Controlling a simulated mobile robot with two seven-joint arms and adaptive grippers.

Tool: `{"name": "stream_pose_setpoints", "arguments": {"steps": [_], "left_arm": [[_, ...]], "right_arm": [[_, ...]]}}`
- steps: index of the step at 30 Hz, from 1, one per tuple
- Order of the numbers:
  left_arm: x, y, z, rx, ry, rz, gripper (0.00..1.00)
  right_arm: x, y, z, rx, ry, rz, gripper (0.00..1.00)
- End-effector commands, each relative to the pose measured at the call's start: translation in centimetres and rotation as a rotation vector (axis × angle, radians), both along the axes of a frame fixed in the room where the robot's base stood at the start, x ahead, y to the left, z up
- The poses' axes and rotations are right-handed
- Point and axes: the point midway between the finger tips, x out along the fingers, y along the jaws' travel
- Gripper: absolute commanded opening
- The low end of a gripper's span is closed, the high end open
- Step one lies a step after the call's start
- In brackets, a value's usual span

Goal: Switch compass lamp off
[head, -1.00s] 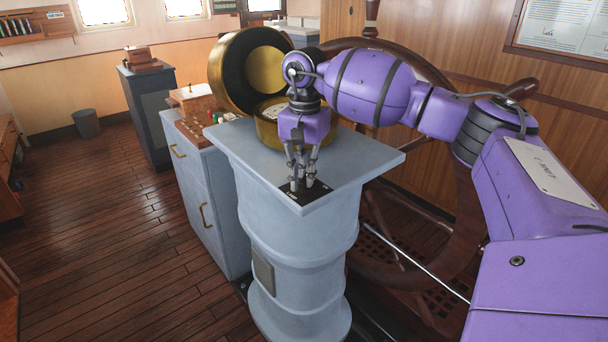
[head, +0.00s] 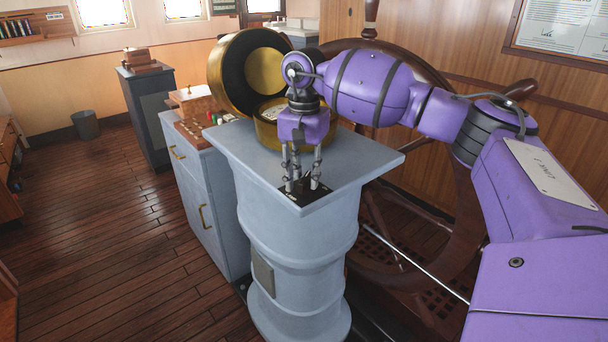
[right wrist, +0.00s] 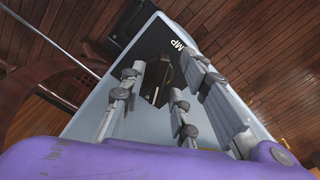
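The compass stand is a grey-blue pedestal (head: 300,235) with a flat top. A black switch plate (head: 318,194) lies at the top's near corner; in the right wrist view the plate (right wrist: 182,66) shows the white letters "MP". A small dark lever-like part (right wrist: 155,92) shows on it between the fingers, and I cannot tell its position. My right gripper (head: 303,186) points down over the plate, its fingers apart, one on each side; the right wrist view shows nothing clamped. The brass compass (head: 268,128) with its raised brass cover (head: 226,78) stands behind, partly hidden by my arm. My left gripper is not visible.
A wooden steering wheel (head: 465,225) stands close behind the pedestal, on the right. A grey cabinet (head: 208,215) with brass handles stands to the left. The wooden floor (head: 110,235) farther left is largely clear.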

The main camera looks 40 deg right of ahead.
Motion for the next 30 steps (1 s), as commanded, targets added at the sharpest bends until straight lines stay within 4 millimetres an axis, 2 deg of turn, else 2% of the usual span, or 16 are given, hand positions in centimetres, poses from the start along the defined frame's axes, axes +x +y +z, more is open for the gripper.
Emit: {"name": "stream_pose_setpoints", "arguments": {"steps": [4,7,15,21,30], "left_arm": [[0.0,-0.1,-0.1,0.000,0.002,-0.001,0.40],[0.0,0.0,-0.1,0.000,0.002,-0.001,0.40],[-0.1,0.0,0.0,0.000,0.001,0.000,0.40],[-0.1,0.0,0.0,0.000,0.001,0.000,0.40],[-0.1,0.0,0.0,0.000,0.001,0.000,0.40]], "right_arm": [[0.0,0.0,0.5,0.000,0.000,-0.001,0.29],[0.1,0.0,1.8,0.000,-0.002,-0.001,0.29],[0.1,0.0,7.6,0.002,-0.004,0.000,0.29],[0.0,0.1,10.8,0.000,-0.002,0.001,0.29],[0.0,0.0,12.1,0.000,0.000,0.001,0.29]]}}
